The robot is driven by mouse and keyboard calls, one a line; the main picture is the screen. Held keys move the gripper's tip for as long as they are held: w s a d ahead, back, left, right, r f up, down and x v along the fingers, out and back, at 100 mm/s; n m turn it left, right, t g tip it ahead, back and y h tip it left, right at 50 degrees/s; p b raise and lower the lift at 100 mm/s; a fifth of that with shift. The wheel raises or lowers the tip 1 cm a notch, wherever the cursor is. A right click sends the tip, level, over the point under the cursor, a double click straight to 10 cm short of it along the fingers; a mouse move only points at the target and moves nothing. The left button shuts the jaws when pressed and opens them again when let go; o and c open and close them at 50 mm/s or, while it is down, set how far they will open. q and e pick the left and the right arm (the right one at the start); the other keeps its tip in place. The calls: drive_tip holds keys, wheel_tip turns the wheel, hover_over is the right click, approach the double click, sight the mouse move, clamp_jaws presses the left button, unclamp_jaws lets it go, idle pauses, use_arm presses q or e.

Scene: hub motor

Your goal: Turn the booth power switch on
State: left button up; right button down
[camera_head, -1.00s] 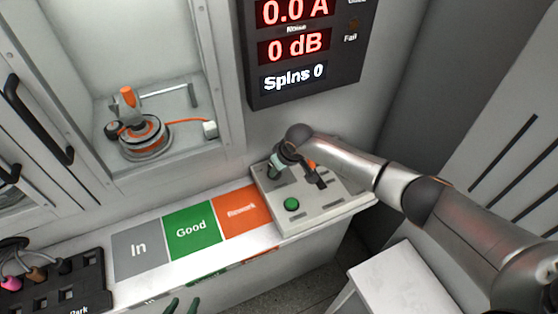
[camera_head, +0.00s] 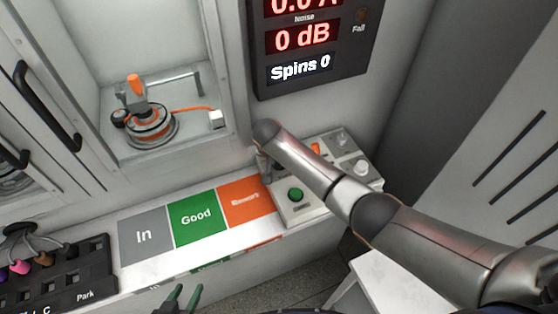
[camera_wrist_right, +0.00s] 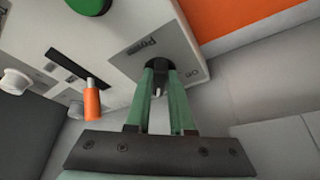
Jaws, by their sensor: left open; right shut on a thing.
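The control panel (camera_head: 305,212) stands at the right end of the shelf. In the right wrist view, the power switch (camera_wrist_right: 158,92) is a small lever on a dark plate, beside "Power" and "On" lettering. My right gripper (camera_wrist_right: 159,74) has its green fingers closed around the lever, which they partly cover. In the head view my right arm bends over the panel's left part and hides the switch and most of that gripper. My left gripper (camera_head: 184,298) is open and empty at the bottom edge, in front of the shelf.
A green button (camera_head: 296,194), an orange lever (camera_head: 316,149) and a white knob (camera_head: 361,167) share the panel. The display (camera_head: 310,45) reads 0 dB and Spins 0. A hub motor (camera_head: 150,125) sits in the booth. In, Good and Rework areas (camera_head: 197,218) are empty.

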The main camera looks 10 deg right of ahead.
drive_tip(key=shift+a+m, duration=0.1)
drive_tip(key=shift+m, duration=0.5)
drive_tip(key=shift+h, duration=0.3)
drive_tip(key=c, duration=0.8)
unclamp_jaws()
drive_tip(key=shift+w+r, duration=0.1)
drive_tip(key=shift+r, duration=0.05)
